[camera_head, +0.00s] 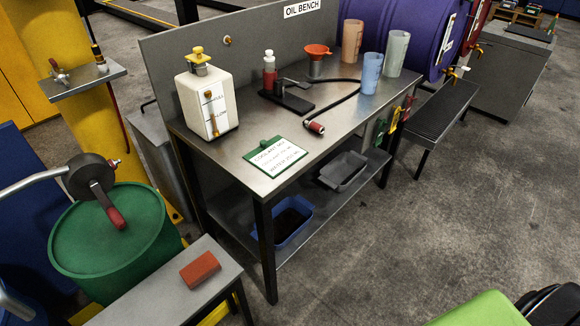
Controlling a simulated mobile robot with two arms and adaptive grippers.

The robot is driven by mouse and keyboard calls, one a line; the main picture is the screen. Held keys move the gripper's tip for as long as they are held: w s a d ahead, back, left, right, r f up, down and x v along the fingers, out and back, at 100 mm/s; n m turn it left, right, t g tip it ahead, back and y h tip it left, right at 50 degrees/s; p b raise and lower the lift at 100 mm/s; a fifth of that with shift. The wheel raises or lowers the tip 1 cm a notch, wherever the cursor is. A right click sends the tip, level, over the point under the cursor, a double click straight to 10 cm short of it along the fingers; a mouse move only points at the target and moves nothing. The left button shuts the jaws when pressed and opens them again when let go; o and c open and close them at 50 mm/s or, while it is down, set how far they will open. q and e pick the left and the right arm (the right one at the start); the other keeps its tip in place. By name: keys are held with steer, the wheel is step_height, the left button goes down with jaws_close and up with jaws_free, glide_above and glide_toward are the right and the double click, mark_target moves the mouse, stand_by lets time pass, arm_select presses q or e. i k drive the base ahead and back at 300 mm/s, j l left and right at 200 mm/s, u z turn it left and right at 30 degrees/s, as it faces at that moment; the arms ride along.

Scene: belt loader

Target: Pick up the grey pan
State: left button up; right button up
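The grey pan (342,171) is a shallow open tray. It sits on the lower shelf (236,213) of the oil bench, toward the right end and under the bench top. The bench top's front edge is above and behind it in the picture, and the pan's open inside shows from above. It looks empty. Neither of my grippers shows in the head view, so nothing is seen touching the pan.
A blue pan (308,207) with dark contents stands left of the grey pan on the same shelf. The bench top (240,153) overhangs the shelf, and a bench leg (265,250) stands in front. Open floor (400,240) lies to the right.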

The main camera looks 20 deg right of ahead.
mark_target(342, 172)
steer(key=i+l+u, duration=0.25)
steer(key=l+u, duration=0.15)
steer(key=l, duration=0.35)
steer(key=i+l+u, duration=0.15)
steer(key=l+u, duration=0.3)
steer(key=l, duration=0.35)
steer(key=l+u, duration=0.4)
steer(key=l, duration=0.45)
